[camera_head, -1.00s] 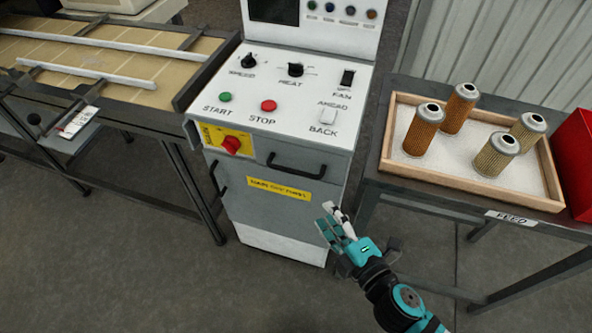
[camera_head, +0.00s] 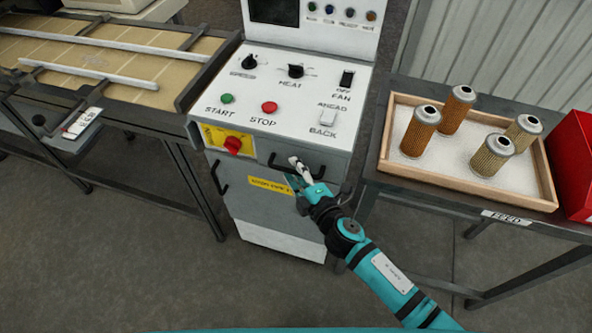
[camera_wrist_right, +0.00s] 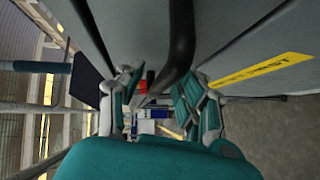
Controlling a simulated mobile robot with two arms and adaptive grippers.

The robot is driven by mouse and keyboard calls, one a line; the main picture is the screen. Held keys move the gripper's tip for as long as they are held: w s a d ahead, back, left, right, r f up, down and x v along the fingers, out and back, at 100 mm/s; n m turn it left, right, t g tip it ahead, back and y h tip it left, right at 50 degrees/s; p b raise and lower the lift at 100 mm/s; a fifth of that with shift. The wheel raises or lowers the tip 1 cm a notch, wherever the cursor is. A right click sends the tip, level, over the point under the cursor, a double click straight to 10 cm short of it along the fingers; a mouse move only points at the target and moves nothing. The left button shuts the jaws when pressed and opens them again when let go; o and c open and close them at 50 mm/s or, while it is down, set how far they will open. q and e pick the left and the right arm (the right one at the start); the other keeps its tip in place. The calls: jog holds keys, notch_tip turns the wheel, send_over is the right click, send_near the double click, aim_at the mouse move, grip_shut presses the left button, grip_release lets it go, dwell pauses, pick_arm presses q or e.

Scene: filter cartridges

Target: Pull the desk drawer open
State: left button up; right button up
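The drawer (camera_head: 262,160) is in the front of the grey-white control console and looks shut. Its black bar handle (camera_head: 316,174) is partly covered by my right gripper (camera_head: 292,173). In the right wrist view the handle (camera_wrist_right: 181,45) runs down between the two spread teal fingers of the right gripper (camera_wrist_right: 158,88), which is open. I cannot tell whether a finger touches the bar. My left gripper is not in view.
A yellow label (camera_head: 268,185) is on the front below the handle. A second black handle (camera_head: 219,178) is at the console's left. The feed table with a wooden tray (camera_head: 462,186) of filter cartridges stands right; a conveyor (camera_head: 80,70) stands left. Floor in front is clear.

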grip_shut()
dwell(0.4)
